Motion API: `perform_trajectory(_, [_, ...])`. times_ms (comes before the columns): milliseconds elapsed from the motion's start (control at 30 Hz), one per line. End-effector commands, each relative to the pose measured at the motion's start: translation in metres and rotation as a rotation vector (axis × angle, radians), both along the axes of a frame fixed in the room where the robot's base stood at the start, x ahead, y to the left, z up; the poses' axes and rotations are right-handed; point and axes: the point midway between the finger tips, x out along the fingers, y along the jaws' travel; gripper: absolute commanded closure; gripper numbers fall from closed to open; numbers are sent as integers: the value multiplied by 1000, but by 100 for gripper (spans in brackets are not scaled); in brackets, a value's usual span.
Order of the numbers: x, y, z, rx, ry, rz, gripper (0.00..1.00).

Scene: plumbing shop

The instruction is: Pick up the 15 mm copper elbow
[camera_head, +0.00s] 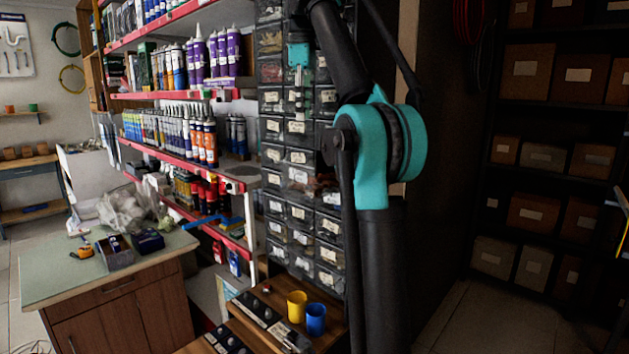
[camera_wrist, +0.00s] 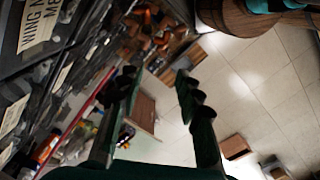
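Copper-coloured fittings (camera_wrist: 150,35) lie in a pile at the top of the wrist view, beyond my fingertips. In the head view, reddish-brown fittings (camera_head: 326,191) show in a drawer part-way up the dark drawer cabinet, partly behind my arm. I cannot pick out the 15 mm elbow among them. My gripper (camera_wrist: 155,80) is open, with two dark fingers apart and nothing between them. It appears small in the head view (camera_head: 299,78), in front of the upper drawers and above the fittings.
The cabinet's labelled drawers (camera_head: 301,157) stand beside red-edged shelves (camera_head: 172,94) of tubes and cartridges. Below are a yellow cup (camera_head: 297,307) and a blue cup (camera_head: 316,319) on a wooden surface. A workbench (camera_head: 60,279) stands at left, and boxes (camera_head: 532,75) fill dark shelves at right.

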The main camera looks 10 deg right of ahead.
Motion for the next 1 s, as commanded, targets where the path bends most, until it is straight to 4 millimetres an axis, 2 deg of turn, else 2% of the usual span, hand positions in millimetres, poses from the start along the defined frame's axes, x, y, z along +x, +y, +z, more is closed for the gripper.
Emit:
perform_trajectory(267, [0, 0, -32, 0, 0, 0, 65])
perform_trajectory(700, [-1, 0, -102, 0, 0, 0, 65])
perform_trajectory(1000, [-1, 0, -123, 0, 0, 0, 65])
